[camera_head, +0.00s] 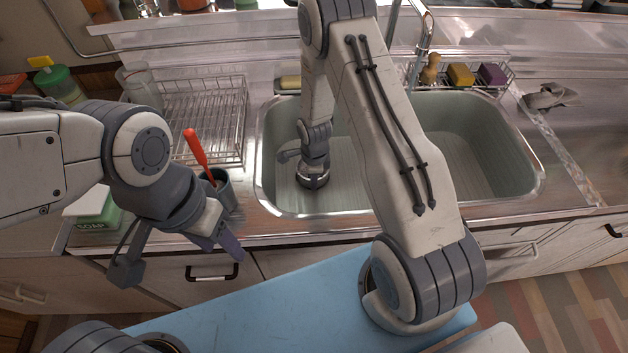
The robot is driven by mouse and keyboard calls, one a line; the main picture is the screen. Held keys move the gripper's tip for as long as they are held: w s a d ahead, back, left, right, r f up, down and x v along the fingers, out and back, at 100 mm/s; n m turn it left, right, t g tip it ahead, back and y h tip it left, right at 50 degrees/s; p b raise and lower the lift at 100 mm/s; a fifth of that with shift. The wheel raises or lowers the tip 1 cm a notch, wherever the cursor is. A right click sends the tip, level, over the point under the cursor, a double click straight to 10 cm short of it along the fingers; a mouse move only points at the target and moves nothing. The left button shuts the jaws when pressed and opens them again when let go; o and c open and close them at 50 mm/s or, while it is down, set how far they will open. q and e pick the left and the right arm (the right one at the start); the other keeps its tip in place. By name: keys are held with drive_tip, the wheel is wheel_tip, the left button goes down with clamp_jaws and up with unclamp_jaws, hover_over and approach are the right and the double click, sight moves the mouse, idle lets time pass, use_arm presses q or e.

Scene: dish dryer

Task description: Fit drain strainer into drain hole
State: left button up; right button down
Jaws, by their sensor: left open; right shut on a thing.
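The sink basin (478,160) is a steel tub in the counter. My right arm reaches down into its left half. My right gripper (314,171) is shut on the drain strainer (313,181), a small dark round piece with a bright rim, low over the sink floor. The drain hole is not clearly visible; the gripper and strainer cover that spot, so I cannot tell if the strainer is seated. My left gripper (230,243) is open and empty in front of the counter's front edge, left of the sink.
A grey cup (222,188) with a red-handled brush (197,150) stands close to my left gripper. A soap container (95,213) is at left. A wire dish rack (205,115) is behind. Sponges (461,75) sit behind the sink. The sink's right half is clear.

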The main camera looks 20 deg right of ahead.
drive_tip(key=c, duration=1)
unclamp_jaws()
